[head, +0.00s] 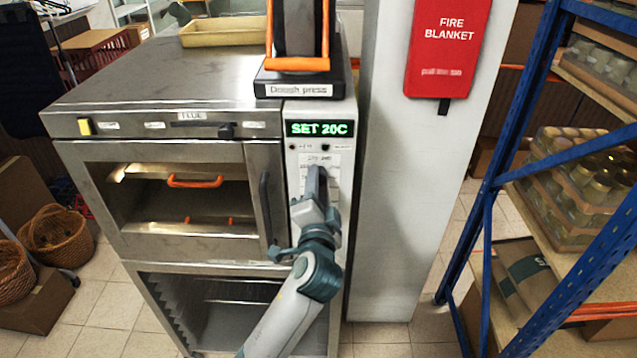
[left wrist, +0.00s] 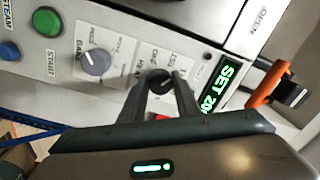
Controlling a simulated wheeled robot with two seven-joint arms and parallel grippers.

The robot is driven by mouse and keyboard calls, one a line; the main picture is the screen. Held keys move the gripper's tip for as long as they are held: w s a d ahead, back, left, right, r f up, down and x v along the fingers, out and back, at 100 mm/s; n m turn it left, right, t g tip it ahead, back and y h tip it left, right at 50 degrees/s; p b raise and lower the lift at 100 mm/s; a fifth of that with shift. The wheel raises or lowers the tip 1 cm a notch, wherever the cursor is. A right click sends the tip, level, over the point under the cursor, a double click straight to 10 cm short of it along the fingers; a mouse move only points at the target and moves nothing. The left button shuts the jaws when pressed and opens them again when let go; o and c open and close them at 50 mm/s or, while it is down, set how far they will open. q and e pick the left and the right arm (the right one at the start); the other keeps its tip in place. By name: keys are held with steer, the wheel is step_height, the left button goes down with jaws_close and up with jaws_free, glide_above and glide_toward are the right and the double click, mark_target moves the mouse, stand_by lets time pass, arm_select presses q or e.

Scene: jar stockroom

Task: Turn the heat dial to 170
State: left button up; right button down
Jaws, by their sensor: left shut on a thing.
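The heat dial (left wrist: 160,80) is a small black knob on the oven's control panel, between my left gripper's fingertips in the left wrist view. My left gripper (left wrist: 160,88) is shut on it; in the head view the same gripper (head: 317,172) covers the dial from the front. My right gripper is in neither view.
The oven (head: 165,240) has a glass door with a vertical handle (head: 265,205) just left of the panel. A grey knob (left wrist: 96,62) and green and blue buttons share the panel. A dough press (head: 300,80) stands on top. A blue shelf rack (head: 500,170) is at right.

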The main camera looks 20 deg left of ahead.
arm_select(q)
steer(key=m, duration=0.6)
stand_by(0.4)
steer(key=o, duration=1)
steer(key=shift+o, duration=0.2)
steer(key=shift+s, duration=0.1)
steer(key=b+v, duration=0.6)
steer(key=v, duration=1.1)
steer(key=shift+s, duration=0.25)
